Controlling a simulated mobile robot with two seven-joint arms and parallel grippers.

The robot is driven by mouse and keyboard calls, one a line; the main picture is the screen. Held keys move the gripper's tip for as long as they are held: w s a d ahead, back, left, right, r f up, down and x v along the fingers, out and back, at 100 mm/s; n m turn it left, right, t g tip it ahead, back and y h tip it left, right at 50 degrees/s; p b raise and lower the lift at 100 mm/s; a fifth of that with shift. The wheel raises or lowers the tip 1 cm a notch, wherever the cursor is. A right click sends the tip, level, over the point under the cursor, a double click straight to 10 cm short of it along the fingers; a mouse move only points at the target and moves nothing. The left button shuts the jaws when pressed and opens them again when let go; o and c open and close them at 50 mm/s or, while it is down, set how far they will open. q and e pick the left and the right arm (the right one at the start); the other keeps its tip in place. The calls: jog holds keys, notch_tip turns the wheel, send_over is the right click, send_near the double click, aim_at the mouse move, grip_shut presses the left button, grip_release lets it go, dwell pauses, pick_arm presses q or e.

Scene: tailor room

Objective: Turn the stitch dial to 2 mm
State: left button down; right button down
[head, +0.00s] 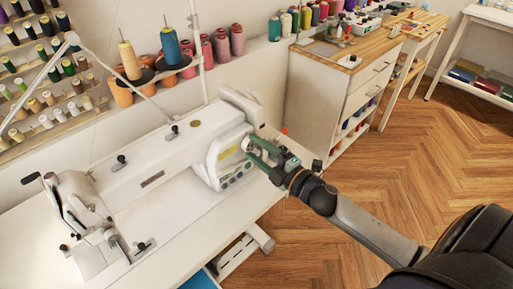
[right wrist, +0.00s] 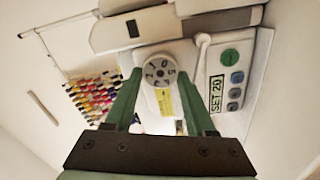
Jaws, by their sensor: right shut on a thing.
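The stitch dial (right wrist: 160,70) is a round grey knob with dark numerals on its face, on the end of the white sewing machine (head: 150,168). My right gripper (right wrist: 160,75) has its green fingers on both sides of the dial and is shut on it. In the head view the right gripper (head: 262,152) reaches the machine's right end from the right, and its fingers partly hide the dial. A yellow scale label (right wrist: 164,101) sits below the dial in the wrist view. The numerals are too small to read surely. My left gripper is not in view.
A control panel (right wrist: 232,75) with round buttons and a display reading "SET 20" is close to the right finger. The machine stands on a white table (head: 180,262). Thread cones (head: 172,45) stand behind it. A wooden-topped cabinet (head: 335,85) is at the back, with open floor (head: 420,160) to the right.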

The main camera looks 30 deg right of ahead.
dwell(0.5)
jog(key=c, duration=0.6)
grip_release()
jog(key=o, duration=0.4)
jog(key=shift+c, duration=0.2)
